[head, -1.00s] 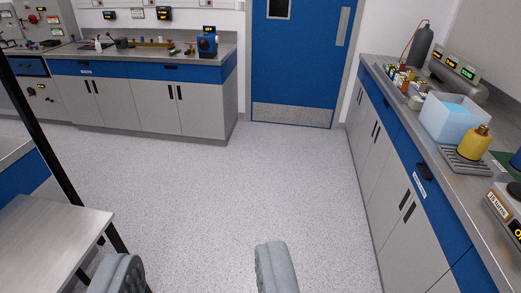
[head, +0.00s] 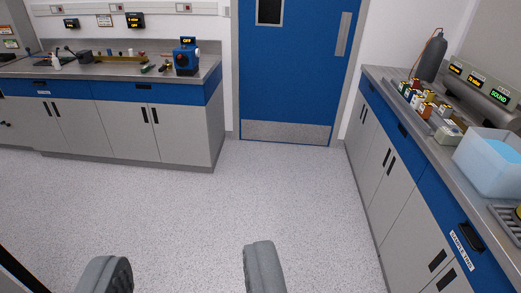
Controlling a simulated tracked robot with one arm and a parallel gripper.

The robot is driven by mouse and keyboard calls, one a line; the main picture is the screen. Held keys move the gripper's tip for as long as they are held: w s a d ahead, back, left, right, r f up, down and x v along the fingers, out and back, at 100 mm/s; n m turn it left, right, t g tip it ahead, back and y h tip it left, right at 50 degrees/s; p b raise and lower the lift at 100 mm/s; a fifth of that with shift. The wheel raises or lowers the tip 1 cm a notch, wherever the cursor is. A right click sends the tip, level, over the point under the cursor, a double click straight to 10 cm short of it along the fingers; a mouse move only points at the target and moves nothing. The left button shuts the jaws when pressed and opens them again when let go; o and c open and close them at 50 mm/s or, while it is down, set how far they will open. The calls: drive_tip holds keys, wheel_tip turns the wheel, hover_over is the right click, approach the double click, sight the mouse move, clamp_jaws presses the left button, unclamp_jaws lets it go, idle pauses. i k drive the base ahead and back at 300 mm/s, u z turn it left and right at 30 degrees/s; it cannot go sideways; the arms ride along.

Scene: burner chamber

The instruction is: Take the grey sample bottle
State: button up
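My gripper (head: 187,272) shows at the bottom of the head view, its two grey fingers wide apart with bare floor between them. It is open and empty. I cannot pick out the grey sample bottle for sure. Several small containers with coloured and pale sides (head: 424,100) stand in a group on the right counter, too small to tell apart. A large dark grey cylinder (head: 430,60) with a copper-coloured tube stands behind them. My gripper is far from all of these.
The right counter (head: 458,185) also bears a translucent tub (head: 488,165) with blue contents and a lit display unit (head: 480,82). The left counter (head: 120,70) bears a blue device (head: 186,58) and small tools. A blue door (head: 292,70) is shut ahead. The floor (head: 200,205) between is clear.

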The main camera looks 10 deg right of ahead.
sight(444, 112)
drive_tip(key=u, duration=0.05)
drive_tip(key=i, duration=3.1)
drive_tip(key=z, duration=2)
